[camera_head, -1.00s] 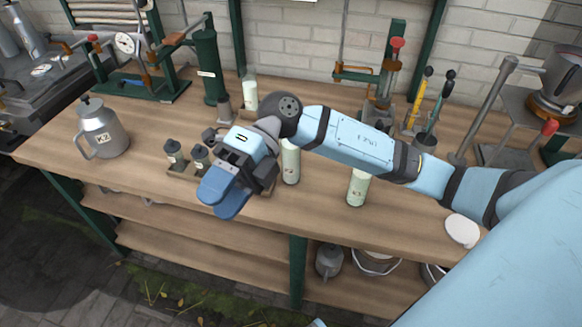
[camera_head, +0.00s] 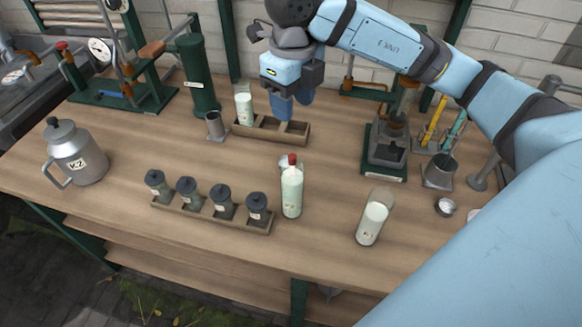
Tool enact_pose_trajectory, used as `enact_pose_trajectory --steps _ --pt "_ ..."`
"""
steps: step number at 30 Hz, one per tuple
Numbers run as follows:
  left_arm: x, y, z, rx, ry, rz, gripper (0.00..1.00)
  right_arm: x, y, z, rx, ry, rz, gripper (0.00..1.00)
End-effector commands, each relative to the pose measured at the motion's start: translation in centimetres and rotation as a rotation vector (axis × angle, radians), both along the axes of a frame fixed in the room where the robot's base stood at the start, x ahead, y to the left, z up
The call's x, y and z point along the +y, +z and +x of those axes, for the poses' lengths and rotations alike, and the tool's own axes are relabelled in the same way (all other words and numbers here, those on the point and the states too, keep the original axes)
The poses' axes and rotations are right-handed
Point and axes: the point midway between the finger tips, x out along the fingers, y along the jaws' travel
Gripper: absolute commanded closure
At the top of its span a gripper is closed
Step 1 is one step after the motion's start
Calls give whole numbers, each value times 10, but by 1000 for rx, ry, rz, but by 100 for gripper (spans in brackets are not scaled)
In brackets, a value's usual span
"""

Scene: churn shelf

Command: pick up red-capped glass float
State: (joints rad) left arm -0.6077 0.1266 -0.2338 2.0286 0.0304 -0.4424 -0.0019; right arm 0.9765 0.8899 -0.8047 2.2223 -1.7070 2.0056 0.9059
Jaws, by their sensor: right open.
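The red-capped glass float (camera_head: 292,192) is a clear, pale upright cylinder with a red top, standing on the wooden bench right of the rack of dark-lidded jars. My right gripper (camera_head: 293,108) is open, its blue fingers pointing down over the back wooden rack. It is behind and above the float and apart from it. Nothing shows between its fingers. My left gripper is not in view.
A wooden rack (camera_head: 190,214) holds several dark-lidded jars. A back rack (camera_head: 262,134) has a pale cylinder (camera_head: 244,108) at its left. A metal can (camera_head: 76,155) stands at left. Bench space between can and racks is clear.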

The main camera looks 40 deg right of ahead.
Motion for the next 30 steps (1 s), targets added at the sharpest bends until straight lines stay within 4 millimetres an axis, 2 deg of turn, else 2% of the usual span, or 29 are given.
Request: enact_pose_trajectory --steps 12,20,27,30 --pt "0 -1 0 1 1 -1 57 0 -72 -1 4 -1 -1 51" --pt "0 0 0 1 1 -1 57 2 -92 -3 4 1 -1 51" --pt "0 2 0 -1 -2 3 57 4 -127 -6 3 -1 -1 51" --pt "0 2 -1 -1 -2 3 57 5 -134 -6 2 0 0 51"
